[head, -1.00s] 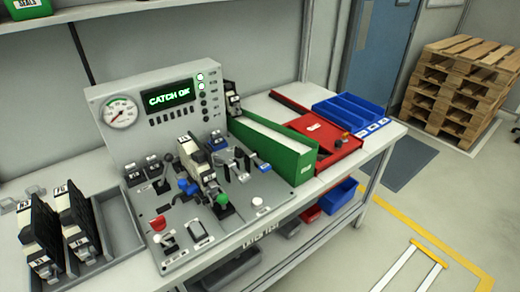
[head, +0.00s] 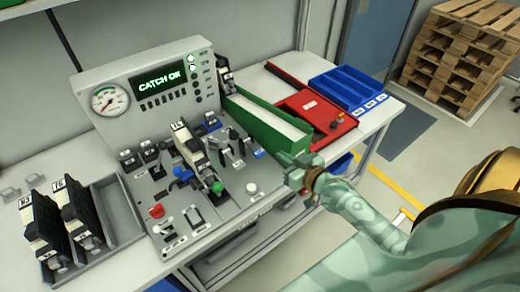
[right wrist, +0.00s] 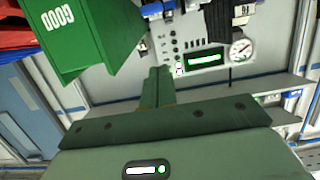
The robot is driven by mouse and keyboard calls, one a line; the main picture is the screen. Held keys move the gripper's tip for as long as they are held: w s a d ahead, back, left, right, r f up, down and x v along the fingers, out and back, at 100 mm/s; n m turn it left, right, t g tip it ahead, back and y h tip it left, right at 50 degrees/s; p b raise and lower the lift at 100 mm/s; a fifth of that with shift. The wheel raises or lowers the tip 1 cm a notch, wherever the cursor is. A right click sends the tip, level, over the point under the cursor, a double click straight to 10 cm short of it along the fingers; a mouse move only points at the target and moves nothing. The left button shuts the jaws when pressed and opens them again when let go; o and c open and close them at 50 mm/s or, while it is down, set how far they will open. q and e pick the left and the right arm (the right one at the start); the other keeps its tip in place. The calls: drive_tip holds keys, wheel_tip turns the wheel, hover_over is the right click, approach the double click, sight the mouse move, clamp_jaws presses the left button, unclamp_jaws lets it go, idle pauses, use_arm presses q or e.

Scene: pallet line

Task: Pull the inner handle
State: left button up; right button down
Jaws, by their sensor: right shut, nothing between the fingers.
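The grey test console (head: 150,78) stands on the bench, with a gauge and a lit display (head: 158,85) reading "CATCH OK". A black-and-white latch unit (head: 188,145) sits on its deck. Around it are a blue knob (head: 182,174), a green knob (head: 217,187), a red knob (head: 156,211), a white knob (head: 252,188) and several small levers (head: 238,145). I cannot tell which is the inner handle. My right gripper (head: 290,167) is shut and empty, right of the deck and apart from the knobs. Its closed fingers (right wrist: 157,88) also show in the right wrist view. My left gripper is not in view.
A green bin (head: 265,125), marked "GOOD" in the right wrist view (right wrist: 75,35), stands close behind my right gripper. A red tray (head: 315,112) and blue bin (head: 345,90) lie beyond. A grey tray (head: 125,225) with latch units stands left of the console.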

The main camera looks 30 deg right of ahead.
drive_tip(key=shift+s, duration=0.1)
drive_tip(key=b, duration=0.2)
approach(254, 148)
drive_tip(key=w+r, duration=0.4)
drive_tip(key=shift+w+a+f+b, duration=0.1)
drive_tip(key=shift+f+b, duration=0.5)
drive_tip(key=shift+f, duration=0.4)
drive_tip(key=shift+a+f+b, duration=0.1)
drive_tip(key=shift+f+b, duration=0.5)
drive_tip(key=shift+f, duration=0.4)
